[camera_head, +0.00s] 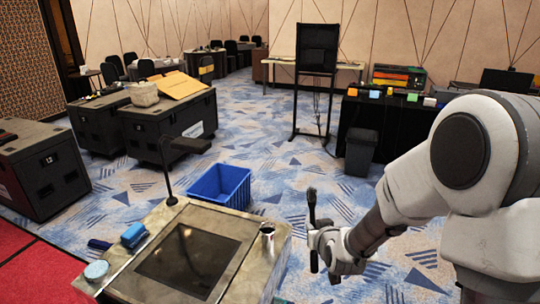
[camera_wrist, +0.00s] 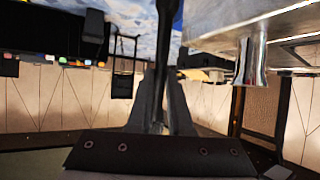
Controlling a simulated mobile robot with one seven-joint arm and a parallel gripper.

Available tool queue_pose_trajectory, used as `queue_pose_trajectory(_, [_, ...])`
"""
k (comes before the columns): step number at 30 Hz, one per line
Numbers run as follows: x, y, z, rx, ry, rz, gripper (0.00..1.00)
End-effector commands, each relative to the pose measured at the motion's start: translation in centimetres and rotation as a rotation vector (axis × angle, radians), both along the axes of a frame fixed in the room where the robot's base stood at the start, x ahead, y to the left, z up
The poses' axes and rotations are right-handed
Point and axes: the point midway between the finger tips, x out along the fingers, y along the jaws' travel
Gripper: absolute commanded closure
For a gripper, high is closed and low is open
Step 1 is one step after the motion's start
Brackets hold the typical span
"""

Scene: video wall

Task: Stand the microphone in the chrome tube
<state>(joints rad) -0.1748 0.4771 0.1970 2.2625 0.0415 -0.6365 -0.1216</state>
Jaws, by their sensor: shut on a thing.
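My gripper (camera_head: 313,238) is shut on a dark, slim microphone (camera_head: 311,206) and holds it roughly upright, in the air to the right of the metal-topped table. The chrome tube (camera_head: 267,238) stands upright near the table's right edge, with a dark open mouth. The microphone is to the right of the tube and apart from it. In the wrist view, which is upside down, the microphone (camera_wrist: 167,28) runs between the fingers (camera_wrist: 163,85). The chrome tube (camera_wrist: 250,62) shows there at the right. The fingers hide part of the microphone.
The table (camera_head: 130,273) bears a dark flat panel (camera_head: 190,262), a dark lamp-like stem (camera_head: 167,180), a blue block (camera_head: 133,234) and a round pale-blue tin (camera_head: 96,270). A blue crate (camera_head: 220,186) stands on the floor behind. Carpet around my gripper is clear.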

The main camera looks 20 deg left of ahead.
Motion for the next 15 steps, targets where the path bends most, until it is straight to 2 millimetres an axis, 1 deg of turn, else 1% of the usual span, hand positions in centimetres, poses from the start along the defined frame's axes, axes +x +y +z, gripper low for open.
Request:
queue_pose_trajectory(1, [0.0,1.7,3.1,0.032,-0.08,0.032,1.0])
queue_pose_trajectory(2, [0.0,2.6,4.7,0.05,-0.123,0.047,1.0])
queue_pose_trajectory(3, [-0.2,3.7,6.8,0.075,-0.178,0.07,1.0])
queue_pose_trajectory(5, [-0.6,5.4,9.8,0.11,-0.251,0.103,1.0])
queue_pose_trajectory(6, [-0.9,6.4,11.7,0.133,-0.293,0.123,1.0])
queue_pose_trajectory(9, [-2.0,8.5,15.7,0.179,-0.371,0.166,1.0])
queue_pose_trajectory(10, [-2.3,8.9,16.8,0.19,-0.39,0.176,1.0])
queue_pose_trajectory(12, [-3.0,9.8,18.6,0.211,-0.421,0.196,1.0])
queue_pose_trajectory(15, [-3.7,10.7,20.4,0.232,-0.448,0.215,1.0])
